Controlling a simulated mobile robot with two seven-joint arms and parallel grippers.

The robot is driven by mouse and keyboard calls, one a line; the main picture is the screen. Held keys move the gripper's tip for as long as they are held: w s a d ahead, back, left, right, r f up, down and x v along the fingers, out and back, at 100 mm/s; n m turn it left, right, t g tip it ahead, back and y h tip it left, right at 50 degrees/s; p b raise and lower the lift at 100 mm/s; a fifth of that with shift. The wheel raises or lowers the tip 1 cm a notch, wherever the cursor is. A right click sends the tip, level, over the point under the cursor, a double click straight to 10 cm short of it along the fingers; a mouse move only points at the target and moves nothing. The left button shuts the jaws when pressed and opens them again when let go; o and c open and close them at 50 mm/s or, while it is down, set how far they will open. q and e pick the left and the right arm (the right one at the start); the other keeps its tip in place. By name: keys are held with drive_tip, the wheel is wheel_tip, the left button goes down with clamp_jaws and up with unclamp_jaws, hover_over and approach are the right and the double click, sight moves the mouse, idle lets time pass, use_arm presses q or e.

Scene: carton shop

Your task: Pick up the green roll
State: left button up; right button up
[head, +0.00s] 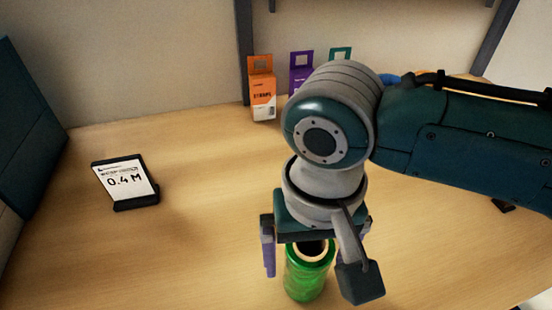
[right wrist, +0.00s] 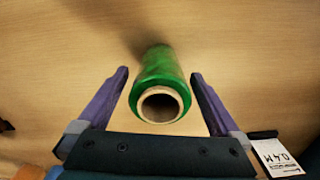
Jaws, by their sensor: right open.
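The green roll (head: 308,277) stands upright on the wooden table at the lower middle of the head view, its top partly hidden by my right gripper. In the right wrist view the green roll (right wrist: 160,75) shows its pale cardboard core facing the camera. My right gripper (head: 302,272) is open and points down over the roll. In the right wrist view its purple fingers (right wrist: 160,80) lie on either side of the roll, with a gap on both sides. My left gripper is not in view.
A small stand with a card reading 0.4 M (head: 125,183) is on the table at left. An orange box (head: 262,95), a purple box (head: 300,75) and a teal-topped box (head: 341,54) are at the back. The table between is clear.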

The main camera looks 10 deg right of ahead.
drive_tip(key=shift+f, duration=0.2)
clamp_jaws()
idle(0.7)
